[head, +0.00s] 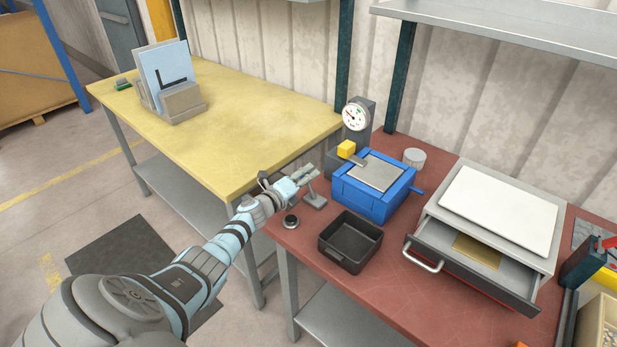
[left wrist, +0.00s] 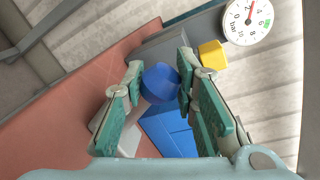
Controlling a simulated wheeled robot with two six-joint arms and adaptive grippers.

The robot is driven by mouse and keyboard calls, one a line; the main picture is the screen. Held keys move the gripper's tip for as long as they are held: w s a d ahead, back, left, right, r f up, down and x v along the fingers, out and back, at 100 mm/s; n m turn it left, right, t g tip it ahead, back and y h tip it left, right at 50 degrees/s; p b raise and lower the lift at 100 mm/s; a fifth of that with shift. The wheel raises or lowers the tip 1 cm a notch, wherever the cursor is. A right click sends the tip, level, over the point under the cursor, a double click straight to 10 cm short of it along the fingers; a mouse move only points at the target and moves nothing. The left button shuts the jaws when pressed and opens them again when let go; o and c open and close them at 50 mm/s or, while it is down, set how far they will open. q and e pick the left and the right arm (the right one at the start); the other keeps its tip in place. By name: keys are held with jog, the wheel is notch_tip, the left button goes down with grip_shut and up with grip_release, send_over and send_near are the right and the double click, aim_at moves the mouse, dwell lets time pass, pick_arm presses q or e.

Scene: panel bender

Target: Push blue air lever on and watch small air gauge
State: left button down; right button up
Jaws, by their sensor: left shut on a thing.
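The small air gauge (head: 355,116) stands behind the blue bender (head: 364,202) on the red bench. It also shows at the top right of the left wrist view (left wrist: 248,22); its red needle points up near the low numbers, away from the green mark. My left gripper (head: 305,175) is over the grey stand (head: 315,200), left of the bender. In the left wrist view its green-padded fingers (left wrist: 158,88) are shut on the blue lever's knob (left wrist: 161,80). The fingers hide the rest of the lever in the head view. My right gripper is out of view.
A yellow block (head: 346,148) sits by the gauge post. A black tray (head: 350,262) and a cabinet with an open drawer (head: 470,265) stand to the right. A round black knob (head: 291,221) is near the bench edge. The yellow table (head: 235,125) is mostly clear.

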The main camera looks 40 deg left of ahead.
pick_arm(q)
jog(key=shift+f, duration=0.1)
dwell(0.3)
jog(key=c, duration=1.3)
grip_release()
jog(key=shift+a, duration=0.1)
jog(key=shift+s, duration=0.25)
jog(key=s, duration=0.4)
jog(key=s+r, duration=0.1)
jog(key=s, duration=0.2)
jog(key=shift+s+r, duration=0.1)
